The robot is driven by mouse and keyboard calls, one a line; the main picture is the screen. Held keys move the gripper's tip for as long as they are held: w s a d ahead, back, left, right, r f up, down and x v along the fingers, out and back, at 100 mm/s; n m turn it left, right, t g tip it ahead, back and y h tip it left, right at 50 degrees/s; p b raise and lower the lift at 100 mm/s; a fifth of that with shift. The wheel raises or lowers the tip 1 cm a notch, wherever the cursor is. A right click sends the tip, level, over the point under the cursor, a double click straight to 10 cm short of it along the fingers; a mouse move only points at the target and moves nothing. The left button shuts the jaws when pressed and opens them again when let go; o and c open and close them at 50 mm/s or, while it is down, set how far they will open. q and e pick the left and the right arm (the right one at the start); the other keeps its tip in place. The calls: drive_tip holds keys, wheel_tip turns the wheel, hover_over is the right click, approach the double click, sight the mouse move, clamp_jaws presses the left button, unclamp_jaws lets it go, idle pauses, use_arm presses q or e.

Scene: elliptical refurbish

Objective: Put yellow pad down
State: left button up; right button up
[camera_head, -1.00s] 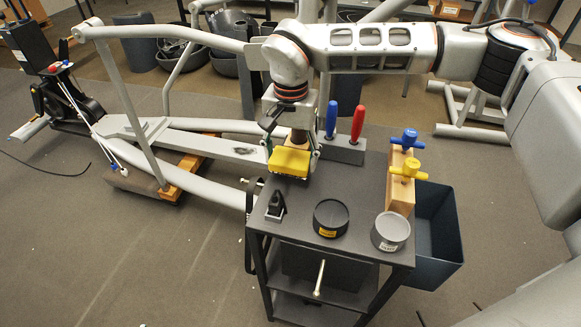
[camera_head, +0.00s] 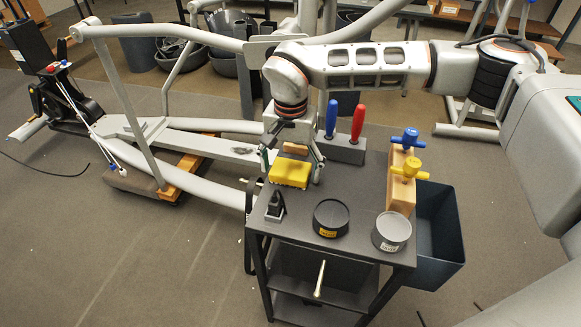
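The yellow pad (camera_head: 290,172) lies on the dark top of the small cart (camera_head: 345,183), near its back left corner. A small brown wooden piece (camera_head: 296,148) shows just behind and above the pad; I cannot tell whether it is part of it. My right gripper (camera_head: 292,165) points down over the pad. Its fingers are spread, one on the left and one on the right of the pad, and they seem clear of it. My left gripper is not in view.
A holder with blue and red handles (camera_head: 343,148) stands right of the gripper. A wooden block with blue and yellow knobs (camera_head: 401,185) is at the right edge. Black (camera_head: 331,218) and grey (camera_head: 391,231) round tins and a small black item (camera_head: 275,205) stand in front. A dark bin (camera_head: 437,235) hangs at right.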

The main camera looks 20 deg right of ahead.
sight(291, 168)
drive_tip(key=shift+r, duration=0.1)
wheel_tip(291, 168, up, 12)
drive_tip(key=p, duration=0.1)
idle(0.4)
drive_tip(key=shift+r, duration=0.1)
